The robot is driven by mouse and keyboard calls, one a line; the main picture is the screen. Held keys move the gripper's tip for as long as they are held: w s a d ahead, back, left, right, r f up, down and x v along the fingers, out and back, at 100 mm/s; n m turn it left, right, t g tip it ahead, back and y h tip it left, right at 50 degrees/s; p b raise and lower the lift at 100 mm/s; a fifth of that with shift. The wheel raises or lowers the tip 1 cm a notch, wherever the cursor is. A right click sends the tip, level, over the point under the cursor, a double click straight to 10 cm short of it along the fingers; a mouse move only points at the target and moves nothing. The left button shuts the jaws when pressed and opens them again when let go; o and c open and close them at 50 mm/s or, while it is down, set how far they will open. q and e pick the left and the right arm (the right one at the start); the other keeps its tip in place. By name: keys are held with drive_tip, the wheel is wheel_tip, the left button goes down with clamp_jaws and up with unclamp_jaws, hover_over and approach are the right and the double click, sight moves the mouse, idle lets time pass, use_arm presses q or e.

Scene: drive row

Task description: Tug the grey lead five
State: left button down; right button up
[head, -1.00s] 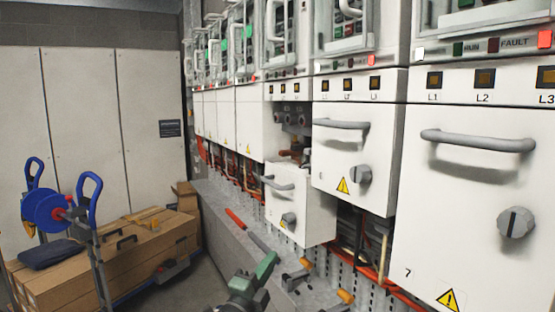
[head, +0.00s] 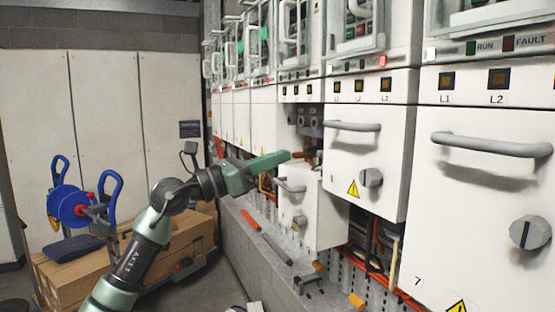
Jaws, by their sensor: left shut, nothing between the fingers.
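My left gripper (head: 280,159) is shut and empty. Its green fingers point right, in front of the open bay with the lowered drawer unit (head: 313,207). A small orange-brown piece (head: 302,155) shows just beyond the fingertips. I cannot tell whether they touch it. I cannot pick out the grey lead five: the leads behind the gripper are partly hidden and too small to read. Orange and dark cables (head: 370,250) hang below the drawers. My right gripper is not in view.
White cabinets with handles and knobs run along the right; the nearest drawer (head: 470,200) is marked 7. A grey ledge (head: 240,235) below holds loose tools, including a red-handled one (head: 250,219). Cardboard boxes (head: 75,278) and a blue reel (head: 68,206) stand at left.

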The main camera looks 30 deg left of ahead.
use_arm(q)
drive_tip(key=p+x, duration=0.6)
drive_tip(key=x, duration=0.2)
drive_tip(key=shift+d+r, duration=0.1)
drive_tip(key=shift+r, duration=0.1)
drive_tip(key=shift+f+p+x, duration=0.2)
drive_tip(key=shift+p+x, duration=0.4)
drive_tip(key=shift+x, duration=0.35)
drive_tip(key=shift+d+f+b, duration=0.1)
drive_tip(key=shift+f+b, duration=0.3)
drive_tip(key=shift+f, duration=0.2)
